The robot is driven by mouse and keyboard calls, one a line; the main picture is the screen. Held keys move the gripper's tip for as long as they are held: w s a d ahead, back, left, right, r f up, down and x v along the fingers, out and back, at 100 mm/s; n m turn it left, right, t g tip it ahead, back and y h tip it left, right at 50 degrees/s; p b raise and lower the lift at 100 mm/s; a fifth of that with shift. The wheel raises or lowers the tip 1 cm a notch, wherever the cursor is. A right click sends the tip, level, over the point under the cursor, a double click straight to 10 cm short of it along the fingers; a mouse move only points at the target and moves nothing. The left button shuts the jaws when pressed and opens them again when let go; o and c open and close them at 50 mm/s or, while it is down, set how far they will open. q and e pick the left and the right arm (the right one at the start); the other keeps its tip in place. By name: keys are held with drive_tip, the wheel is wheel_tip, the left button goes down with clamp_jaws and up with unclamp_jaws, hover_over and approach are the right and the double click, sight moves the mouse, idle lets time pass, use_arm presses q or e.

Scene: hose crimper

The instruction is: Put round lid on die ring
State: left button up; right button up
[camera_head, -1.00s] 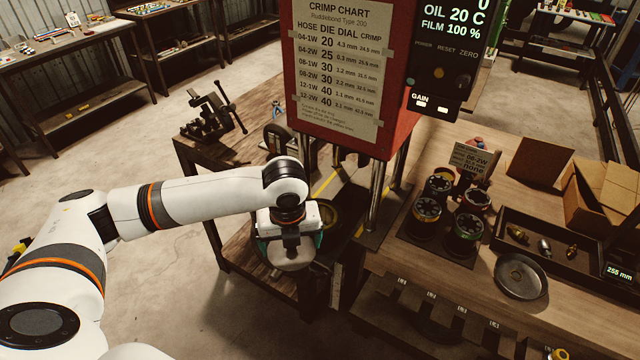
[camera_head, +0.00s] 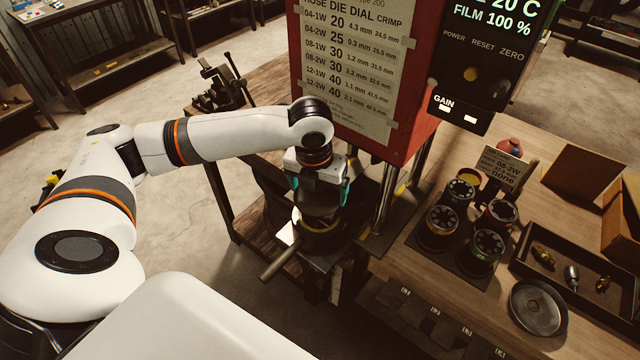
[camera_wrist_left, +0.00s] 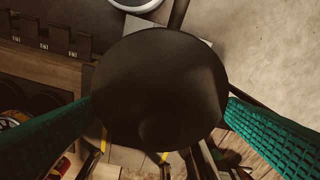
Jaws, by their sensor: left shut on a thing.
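The round lid (camera_wrist_left: 160,90) is a dark disc between the teal fingers of my left gripper (camera_head: 318,200), which is shut on it. In the head view, the gripper points down over the die ring (camera_head: 325,233) beside the press post; part of the ring's yellowish rim shows below the fingers. The lid hides the ring in the left wrist view. I cannot tell whether the lid touches the ring or is just above it. My right gripper is out of view.
The red press body (camera_head: 365,75) stands just behind the left gripper, with a steel post (camera_head: 386,200) to its right. A rod handle (camera_head: 278,264) sticks out in front. On the right bench are several dies (camera_head: 440,222), a round dish (camera_head: 537,308) and a fittings tray (camera_head: 520,262).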

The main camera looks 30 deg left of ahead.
use_arm(q)
drive_tip(key=shift+w+r+p, duration=0.15)
drive_tip(key=shift+p, duration=0.5)
wheel_tip(320, 180, down, 5)
drive_tip(key=shift+w+b, duration=0.15)
drive_tip(key=shift+b, duration=0.65)
drive_tip(key=shift+f, duration=0.8)
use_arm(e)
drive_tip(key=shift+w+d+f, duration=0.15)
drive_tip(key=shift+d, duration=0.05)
use_arm(q)
drive_tip(key=shift+f, duration=0.2)
drive_tip(key=o, duration=0.6)
drive_tip(key=r, duration=0.3)
drive_tip(key=s+r+b, duration=0.1)
drive_tip(key=r, duration=0.3)
drive_tip(key=r+b, duration=0.1)
drive_tip(key=r, duration=0.2)
drive_tip(key=shift+s+d+r, duration=0.2)
drive_tip(key=shift+s+r, duration=0.2)
drive_tip(key=shift+r, duration=0.55)
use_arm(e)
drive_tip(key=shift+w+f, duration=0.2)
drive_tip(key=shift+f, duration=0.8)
